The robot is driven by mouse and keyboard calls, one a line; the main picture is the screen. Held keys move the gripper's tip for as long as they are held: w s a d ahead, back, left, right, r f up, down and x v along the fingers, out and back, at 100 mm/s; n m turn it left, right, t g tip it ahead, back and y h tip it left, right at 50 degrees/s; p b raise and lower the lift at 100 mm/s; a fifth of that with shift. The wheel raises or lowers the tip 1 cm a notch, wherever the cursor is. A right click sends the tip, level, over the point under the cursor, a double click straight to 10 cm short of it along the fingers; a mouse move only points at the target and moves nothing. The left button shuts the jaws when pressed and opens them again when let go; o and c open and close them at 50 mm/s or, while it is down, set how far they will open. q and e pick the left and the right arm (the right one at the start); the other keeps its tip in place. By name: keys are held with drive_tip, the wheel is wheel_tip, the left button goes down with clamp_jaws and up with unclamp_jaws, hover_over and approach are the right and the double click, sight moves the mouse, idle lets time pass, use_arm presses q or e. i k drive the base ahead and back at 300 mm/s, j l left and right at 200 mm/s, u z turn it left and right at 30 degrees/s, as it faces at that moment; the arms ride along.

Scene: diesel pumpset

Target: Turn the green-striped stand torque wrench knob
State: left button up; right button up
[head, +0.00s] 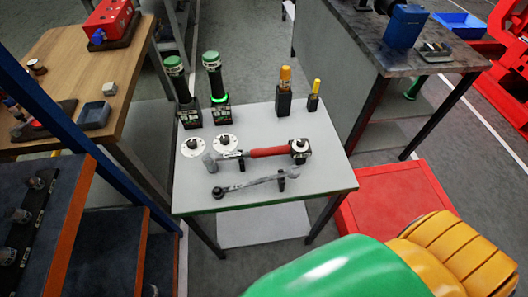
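A light grey stand (325,182) with a green stripe along its front edge stands in the middle of the head view. A red-handled torque wrench (268,152) lies across it, a dark round end at its right. Two white discs with dark knobs, a left one (192,147) and a right one (226,143), sit near its left end. Two upright black tools with green caps, a left one (175,66) and a right one (212,62), stand in black holders behind. The right one has a glowing green ring. I cannot tell which knob is the wrench's. Neither gripper is in view.
A grey wrench (245,186) lies in front on the stand. Two yellow-topped tools (285,78) (315,88) stand at its back right. A red box (400,205) is at right. A large green and yellow rounded shape (330,268) fills the bottom right. A blue post (70,135) crosses at left.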

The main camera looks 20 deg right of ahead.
sight(300, 143)
drive_tip(key=l+z, duration=0.2)
drive_tip(key=z, duration=0.85)
drive_tip(key=l+u, duration=0.5)
drive_tip(key=l, duration=0.15)
drive_tip(key=k+j, duration=0.05)
